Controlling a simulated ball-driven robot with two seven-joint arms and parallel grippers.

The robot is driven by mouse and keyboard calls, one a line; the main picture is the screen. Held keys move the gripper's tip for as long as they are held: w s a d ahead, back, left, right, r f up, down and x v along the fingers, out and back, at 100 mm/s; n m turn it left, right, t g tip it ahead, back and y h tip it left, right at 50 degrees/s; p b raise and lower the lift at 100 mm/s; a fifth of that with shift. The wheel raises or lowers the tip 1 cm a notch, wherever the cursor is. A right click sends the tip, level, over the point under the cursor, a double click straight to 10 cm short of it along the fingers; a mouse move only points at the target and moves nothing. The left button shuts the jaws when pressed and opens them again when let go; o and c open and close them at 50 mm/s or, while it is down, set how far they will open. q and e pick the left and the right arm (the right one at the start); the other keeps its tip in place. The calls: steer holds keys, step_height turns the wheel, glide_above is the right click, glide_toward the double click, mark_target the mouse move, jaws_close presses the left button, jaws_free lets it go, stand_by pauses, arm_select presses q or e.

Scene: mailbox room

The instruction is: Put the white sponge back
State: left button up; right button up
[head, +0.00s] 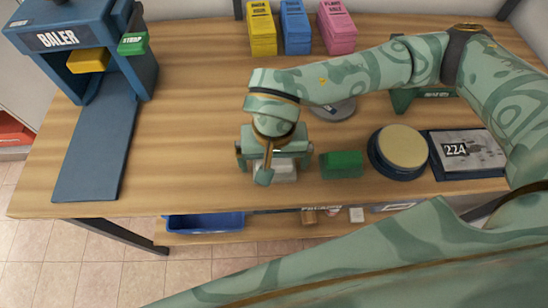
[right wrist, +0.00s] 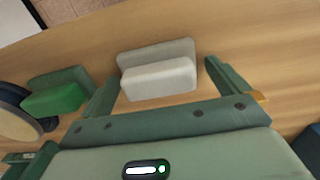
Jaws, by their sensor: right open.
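The white sponge (head: 285,174) lies on the wooden table near its front edge, partly hidden under my right gripper in the head view. In the right wrist view the sponge (right wrist: 158,80) is a pale block with a greyer face behind the white one. My right gripper (head: 274,162) is directly above it, pointing down. Its jaws are open, with one finger on each side of the sponge in the right wrist view (right wrist: 160,88). I cannot tell how far the fingers are from the sponge's sides. My left gripper is not in view.
A green block (head: 342,164) lies just right of the sponge. Further right are a round tan-topped pad (head: 402,146) and a device reading 224 (head: 470,150). The blue baler (head: 75,45) stands at left. A blue bin (head: 205,222) is on the lower shelf. The table's centre-left is clear.

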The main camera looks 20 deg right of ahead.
step_height(320, 180, up, 12)
steer(key=p, duration=0.2)
